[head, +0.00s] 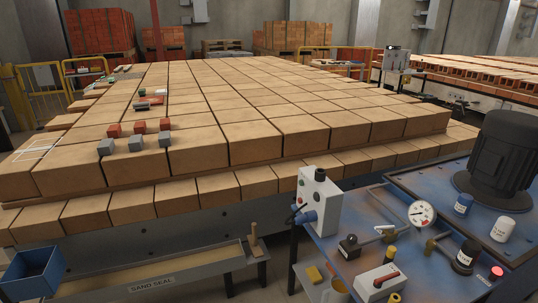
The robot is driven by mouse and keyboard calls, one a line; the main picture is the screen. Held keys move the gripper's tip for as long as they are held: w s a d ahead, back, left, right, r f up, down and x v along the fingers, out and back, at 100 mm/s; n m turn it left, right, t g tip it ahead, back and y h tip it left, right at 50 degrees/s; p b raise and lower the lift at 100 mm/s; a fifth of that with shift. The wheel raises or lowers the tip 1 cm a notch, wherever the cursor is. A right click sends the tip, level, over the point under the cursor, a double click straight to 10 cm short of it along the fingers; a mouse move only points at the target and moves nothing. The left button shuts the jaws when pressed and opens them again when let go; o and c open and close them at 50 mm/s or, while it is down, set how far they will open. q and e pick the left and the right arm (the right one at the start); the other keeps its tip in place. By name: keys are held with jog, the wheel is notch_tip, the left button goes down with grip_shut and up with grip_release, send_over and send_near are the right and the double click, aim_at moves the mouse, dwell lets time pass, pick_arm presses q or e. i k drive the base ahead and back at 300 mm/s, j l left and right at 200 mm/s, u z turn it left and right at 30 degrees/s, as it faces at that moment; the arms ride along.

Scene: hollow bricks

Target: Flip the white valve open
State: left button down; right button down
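No part clearly labelled as the white valve can be made out. A small white box with a red lever (378,284) sits at the front of the blue machine deck (345,240), at the lower right. The lever lies nearly flat across its top; I cannot tell whether that means open or shut. A short white cylinder with a label (502,230) stands farther right on the deck. Brass-coloured pipe fittings (432,244) run near a round white gauge (421,214). Neither of my grippers is in view.
A dark motor (501,163) stands at the deck's back right. A grey control box (319,201) stands at its left edge. A lit red button (496,272) is at the right. Stacked tan bricks (230,141) fill the middle. A blue bin (34,273) sits lower left.

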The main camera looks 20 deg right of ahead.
aim_at(391, 228)
jog(key=i+z, duration=0.1)
jog(key=z, duration=0.85)
jog(key=i+j+z, duration=0.1)
jog(key=i+z, duration=0.25)
jog(key=i+j+z, duration=0.1)
jog(key=z, duration=0.25)
jog(key=i+j+z, duration=0.2)
jog(key=z, duration=0.15)
